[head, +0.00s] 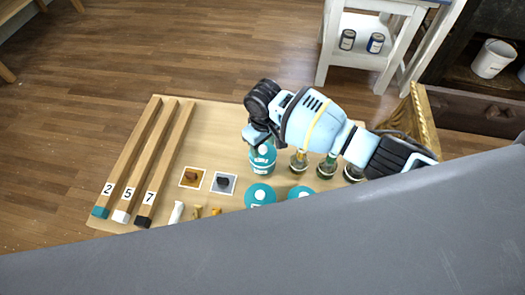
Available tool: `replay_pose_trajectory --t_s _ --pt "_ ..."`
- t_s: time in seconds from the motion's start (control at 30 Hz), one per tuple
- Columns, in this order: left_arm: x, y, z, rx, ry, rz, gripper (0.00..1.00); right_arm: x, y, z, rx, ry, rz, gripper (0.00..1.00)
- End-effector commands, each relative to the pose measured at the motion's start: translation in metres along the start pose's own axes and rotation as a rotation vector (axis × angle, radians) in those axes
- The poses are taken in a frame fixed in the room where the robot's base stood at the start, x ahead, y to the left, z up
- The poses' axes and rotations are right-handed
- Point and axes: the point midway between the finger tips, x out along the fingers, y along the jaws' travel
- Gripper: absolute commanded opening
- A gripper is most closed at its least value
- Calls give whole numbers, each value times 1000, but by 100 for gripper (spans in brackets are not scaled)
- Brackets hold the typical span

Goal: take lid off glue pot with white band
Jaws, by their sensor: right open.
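A teal pot (262,170) with a pale band and a teal lid (263,152) stands upright near the middle of the wooden table. My right gripper (257,140) is open, with its fingers just above and behind this lid. I cannot tell whether they touch it. Two more teal-topped pots, one at left (259,196) and one at right (301,192), stand nearer the front and are partly hidden by a grey surface. Their bands are hidden. My left gripper is not in view.
Three numbered wooden bars (147,165) lie at the table's left. Two small square cards (223,191) carry dark pieces. Several small jars (299,163) stand right of the pot, under my right arm. Small tubes (177,212) lie at the front. The table's back middle (220,125) is clear.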

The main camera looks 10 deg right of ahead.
Motion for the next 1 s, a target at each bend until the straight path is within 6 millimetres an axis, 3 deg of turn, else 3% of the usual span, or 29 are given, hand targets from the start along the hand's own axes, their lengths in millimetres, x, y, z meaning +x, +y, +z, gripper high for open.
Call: replay_pose_trajectory --t_s 0.33,0.7,1.0 --pt "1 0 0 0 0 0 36 7 0 0 -1 1 1 48" --pt "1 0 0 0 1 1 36 6 0 0 -1 1 0 2" --pt "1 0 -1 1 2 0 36 4 0 0 0 2 0 2"
